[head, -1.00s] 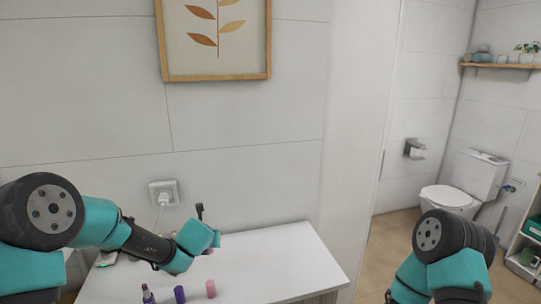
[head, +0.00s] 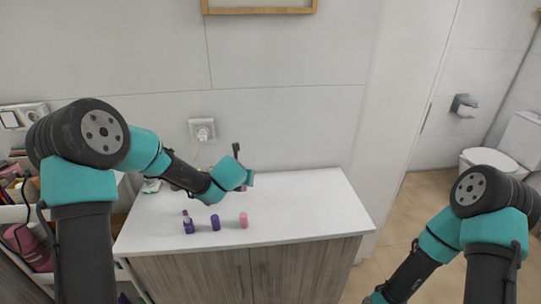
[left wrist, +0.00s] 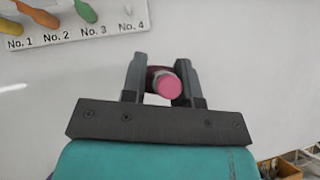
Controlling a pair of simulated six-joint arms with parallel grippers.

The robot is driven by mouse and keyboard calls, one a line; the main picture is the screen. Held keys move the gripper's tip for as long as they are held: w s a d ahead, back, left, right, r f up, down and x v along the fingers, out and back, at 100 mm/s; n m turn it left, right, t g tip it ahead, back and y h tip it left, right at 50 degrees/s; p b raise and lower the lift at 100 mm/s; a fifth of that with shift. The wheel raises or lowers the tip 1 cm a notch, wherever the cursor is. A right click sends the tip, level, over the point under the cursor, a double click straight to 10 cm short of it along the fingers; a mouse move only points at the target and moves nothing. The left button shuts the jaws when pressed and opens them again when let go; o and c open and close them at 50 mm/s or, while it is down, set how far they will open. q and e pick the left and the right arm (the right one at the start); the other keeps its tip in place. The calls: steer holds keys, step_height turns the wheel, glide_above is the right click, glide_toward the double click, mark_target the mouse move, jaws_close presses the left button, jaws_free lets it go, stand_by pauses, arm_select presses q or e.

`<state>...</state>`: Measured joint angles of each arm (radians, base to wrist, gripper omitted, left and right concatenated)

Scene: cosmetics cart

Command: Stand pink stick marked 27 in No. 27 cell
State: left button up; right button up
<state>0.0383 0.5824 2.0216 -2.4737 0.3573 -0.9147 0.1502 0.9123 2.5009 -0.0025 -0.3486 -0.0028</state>
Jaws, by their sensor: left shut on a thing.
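My left gripper (left wrist: 162,75) is shut on a pink-ended stick (left wrist: 167,85), seen end-on between the two fingers in the left wrist view. Its sides are dark red and no number can be read on it. In the head view the left gripper (head: 243,187) is over the white counter top, its fingers mostly hidden behind my wrist. A white rack (left wrist: 110,31) with labels No. 1 to No. 4 shows at the top left of the left wrist view, holding green, orange and yellow sticks. No cell marked 27 shows. My right gripper is out of view.
A purple bottle (head: 188,224), a purple cylinder (head: 215,222) and a pink cylinder (head: 243,220) stand near the front of the white counter (head: 300,205). The counter's right side is clear. A wall socket (head: 202,130) with a plug is behind.

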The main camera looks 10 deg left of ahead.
arm_select(q)
steer(key=shift+s+d+r, duration=0.1)
steer(key=shift+d+r, duration=0.15)
steer(key=shift+r, duration=0.25)
steer(key=s+d+r+n+y, duration=0.1)
steer(key=s+r+n+y, duration=0.1)
steer(key=r, duration=0.3)
steer(key=shift+s+r+n, duration=0.35)
steer(key=shift+s+n, duration=0.25)
steer(key=shift+s, duration=0.1)
glide_above(246, 204)
steer(key=shift+w+f, duration=0.15)
steer(key=shift+f, duration=2.95)
steer(key=shift+f, duration=1.9)
steer(key=shift+f, duration=0.1)
